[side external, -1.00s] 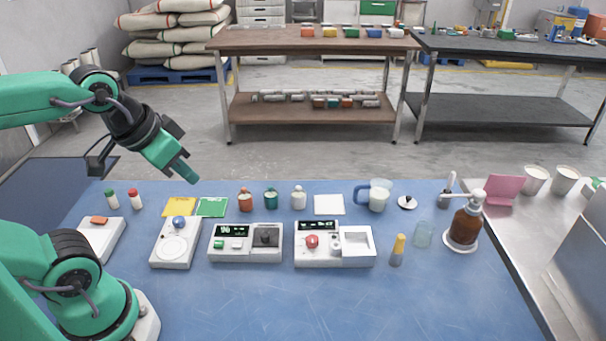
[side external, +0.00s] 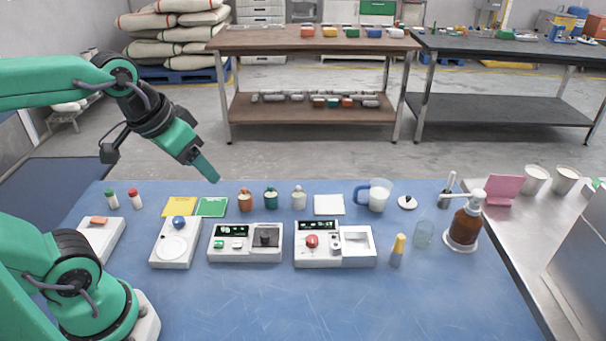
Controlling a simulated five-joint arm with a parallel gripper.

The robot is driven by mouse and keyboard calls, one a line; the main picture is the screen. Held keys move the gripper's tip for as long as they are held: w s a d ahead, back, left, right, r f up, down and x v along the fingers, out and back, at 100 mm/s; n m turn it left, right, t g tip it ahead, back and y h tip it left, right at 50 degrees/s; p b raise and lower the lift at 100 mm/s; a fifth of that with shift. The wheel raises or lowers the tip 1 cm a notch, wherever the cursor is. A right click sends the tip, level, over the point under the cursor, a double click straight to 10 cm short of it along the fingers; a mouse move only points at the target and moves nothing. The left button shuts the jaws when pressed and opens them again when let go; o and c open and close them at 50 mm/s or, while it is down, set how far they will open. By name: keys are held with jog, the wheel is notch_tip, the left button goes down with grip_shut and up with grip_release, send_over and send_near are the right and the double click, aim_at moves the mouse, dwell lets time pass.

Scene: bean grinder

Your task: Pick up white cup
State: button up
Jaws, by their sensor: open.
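A small white cup-like container (side external: 298,198) stands upright on the blue table, at the right end of a short row with a brown one (side external: 245,200) and a teal one (side external: 271,198). My gripper (side external: 208,170) is open and empty, in the air up and to the left of this row. It points down and to the right, well apart from the white container. Two larger white cups (side external: 535,180) (side external: 566,180) stand on the steel counter at the far right.
A clear jug with white contents (side external: 378,196) stands right of a white square pad (side external: 328,205). White machines (side external: 230,256) (side external: 306,259) sit in front of the row. A brown pump bottle (side external: 465,226) stands at right. The table's front is clear.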

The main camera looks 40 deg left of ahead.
jog(key=w+g, duration=0.1)
jog(key=w, duration=0.6)
jog(key=n+g, duration=0.4)
send_over(298, 187)
notch_tip(298, 187, down, 16)
jog(key=shift+f, duration=0.2)
jog(key=shift+w+f, duration=0.15)
jog(key=shift+f, duration=3.95)
jog(key=c, duration=1.1)
jog(key=shift+r, duration=0.2)
